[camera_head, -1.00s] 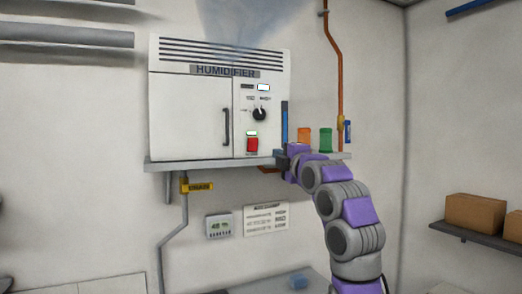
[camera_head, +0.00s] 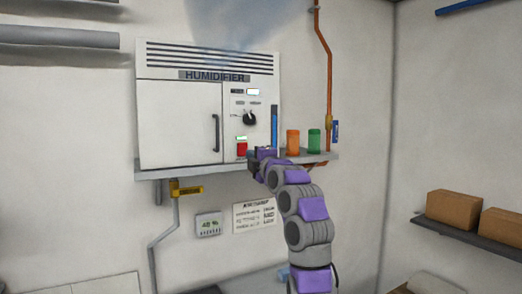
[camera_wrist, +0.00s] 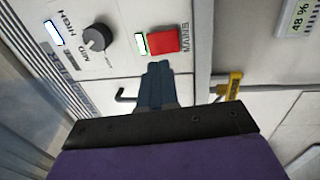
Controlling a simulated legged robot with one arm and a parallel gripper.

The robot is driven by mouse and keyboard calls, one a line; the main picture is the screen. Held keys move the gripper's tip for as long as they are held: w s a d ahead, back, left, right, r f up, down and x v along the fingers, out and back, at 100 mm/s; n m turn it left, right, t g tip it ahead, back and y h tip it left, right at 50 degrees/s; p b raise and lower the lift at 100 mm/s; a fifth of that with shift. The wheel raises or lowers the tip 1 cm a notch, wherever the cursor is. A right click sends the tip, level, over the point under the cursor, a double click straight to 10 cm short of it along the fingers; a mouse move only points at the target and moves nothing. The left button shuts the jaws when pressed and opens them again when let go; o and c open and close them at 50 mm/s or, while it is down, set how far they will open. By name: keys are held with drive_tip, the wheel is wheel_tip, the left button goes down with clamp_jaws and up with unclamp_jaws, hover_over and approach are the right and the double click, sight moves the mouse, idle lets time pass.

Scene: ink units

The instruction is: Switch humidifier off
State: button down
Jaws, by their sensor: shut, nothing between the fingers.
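The white humidifier (camera_head: 180,122) stands on a wall shelf, with mist above its top. Its front panel has a red mains switch (camera_head: 241,149) with a lit green-white indicator above it, and a dark knob (camera_head: 249,118) higher up. The wrist view shows the red switch (camera_wrist: 164,40), labelled MAINS, and the knob (camera_wrist: 97,38). My gripper (camera_wrist: 157,68) is shut and empty, its tips just short of the red switch in that picture; I cannot tell whether they touch. In the head view my gripper (camera_head: 256,154) is at the panel's lower right, beside the switch.
An orange container (camera_head: 293,142) and a green container (camera_head: 314,141) stand on the shelf (camera_head: 160,173) to the right. A yellow valve handle (camera_head: 187,190) hangs below the shelf. A wall meter (camera_head: 208,225) shows about 48 %. Boxes sit on a right-hand shelf.

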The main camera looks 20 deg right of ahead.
sight(241, 147)
drive_tip(key=w, duration=0.2)
drive_tip(key=w+p, duration=0.1)
drive_tip(key=shift+w+a+r, duration=0.15)
drive_tip(key=shift+a+r, duration=0.2)
drive_tip(key=shift+r, duration=0.05)
drive_tip(key=shift+w+d+p, duration=0.2)
drive_tip(key=shift+w+d, duration=0.2)
drive_tip(key=shift+w, duration=0.25)
drive_tip(key=shift+w+d+p, duration=0.2)
drive_tip(key=shift+w+d, duration=0.2)
drive_tip(key=shift+w, duration=0.2)
drive_tip(key=shift+a+r, duration=0.1)
drive_tip(key=shift+a, duration=0.5)
